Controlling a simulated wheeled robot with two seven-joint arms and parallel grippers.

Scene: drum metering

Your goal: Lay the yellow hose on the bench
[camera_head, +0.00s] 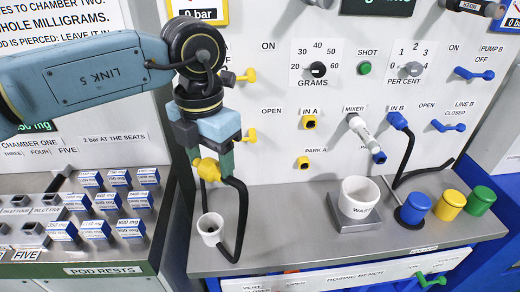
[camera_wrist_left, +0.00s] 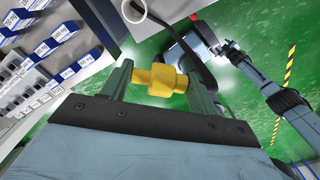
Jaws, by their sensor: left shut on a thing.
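My left gripper (camera_head: 210,168) is shut on the yellow hose's end fitting (camera_head: 207,170), above the left part of the grey bench (camera_head: 290,225). The fitting also shows between the green fingers in the left wrist view (camera_wrist_left: 160,80). A black hose (camera_head: 241,205) runs from the fitting and loops down to the bench beside a small white cup (camera_head: 210,230). The yellow ports IN A (camera_head: 309,122) and PARK A (camera_head: 303,162) are to the right, apart from the fitting. An arm shows in the wrist view, but its jaws are unclear.
A white waste cup (camera_head: 358,195) stands on a grey block in the middle of the bench. A blue hose fitting (camera_head: 397,121) is at IN B. Blue (camera_head: 415,208), yellow (camera_head: 449,205) and green (camera_head: 480,200) pots stand at the right. Bare bench lies between the two cups.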

